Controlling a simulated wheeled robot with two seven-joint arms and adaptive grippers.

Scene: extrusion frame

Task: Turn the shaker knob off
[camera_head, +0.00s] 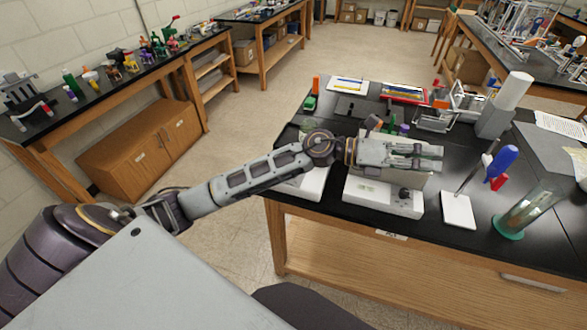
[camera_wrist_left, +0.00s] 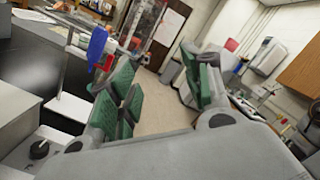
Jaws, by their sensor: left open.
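The shaker (camera_head: 378,204) is a white box-shaped device near the front edge of the black bench, with a small greenish label on its front. Its dark round knob (camera_head: 404,193) is at the right of the front; it also shows at the lower left of the left wrist view (camera_wrist_left: 39,150). My left gripper (camera_head: 434,157) is open and empty above the shaker, pointing right. It is apart from the knob, and its green-padded fingers also show in the left wrist view (camera_wrist_left: 165,88). Which way the knob is turned is too small to tell. My right gripper is not in view.
A stand with a white base (camera_head: 459,211) and a blue-handled clamp (camera_head: 502,161) is right of the shaker. A glass cylinder (camera_head: 530,207) stands farther right. Another white device (camera_head: 306,184) is partly hidden by my left arm. Bare bench lies between shaker and stand.

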